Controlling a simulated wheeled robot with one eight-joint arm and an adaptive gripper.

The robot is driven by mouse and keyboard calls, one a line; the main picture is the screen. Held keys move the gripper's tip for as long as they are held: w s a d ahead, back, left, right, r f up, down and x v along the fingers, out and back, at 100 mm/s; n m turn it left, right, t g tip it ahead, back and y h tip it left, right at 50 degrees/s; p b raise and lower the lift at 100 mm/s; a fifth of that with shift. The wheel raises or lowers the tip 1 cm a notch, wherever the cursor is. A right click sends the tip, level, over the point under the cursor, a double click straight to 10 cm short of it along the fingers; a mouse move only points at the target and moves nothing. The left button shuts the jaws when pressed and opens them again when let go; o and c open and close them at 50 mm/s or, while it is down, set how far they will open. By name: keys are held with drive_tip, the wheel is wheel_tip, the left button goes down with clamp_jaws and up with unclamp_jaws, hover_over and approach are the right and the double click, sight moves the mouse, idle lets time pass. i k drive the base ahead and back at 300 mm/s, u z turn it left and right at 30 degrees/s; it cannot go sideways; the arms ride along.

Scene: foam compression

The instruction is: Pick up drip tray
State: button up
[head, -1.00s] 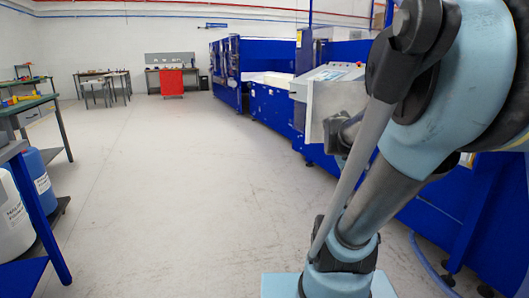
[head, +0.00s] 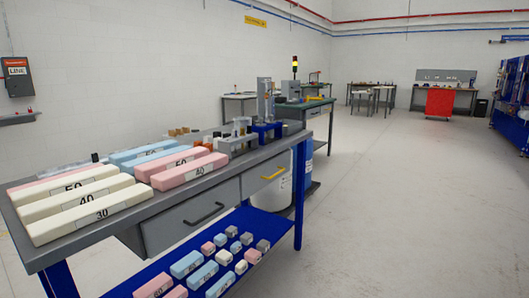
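I cannot make out a drip tray in the head view. A grey workbench (head: 75,243) stands close by on the left, with several pink, cream and blue foam blocks on its top. A marked cream block (head: 90,218) lies nearest. Behind the blocks are small brown and dark pieces and a blue fixture (head: 268,131), too small to tell apart well. My gripper is not in view, so its state does not show.
The bench has two drawers (head: 210,212) and a blue lower shelf with smaller blocks (head: 195,263). Drums (head: 300,178) stand behind it. Farther back are more tables and a red cabinet (head: 440,102). The floor (head: 410,220) on the right is open.

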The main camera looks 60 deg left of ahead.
sight(95, 159)
drive_tip(key=u, duration=0.4)
drive_tip(key=k, duration=0.45)
drive_tip(key=u, duration=0.85)
drive_tip(key=k, duration=0.75)
drive_tip(key=u, duration=1.1)
drive_tip(key=i, duration=1.3)
drive_tip(key=u, duration=0.85)
drive_tip(key=i, duration=0.8)
drive_tip(key=u, duration=0.05)
drive_tip(key=k, duration=0.5)
drive_tip(key=u, duration=0.45)
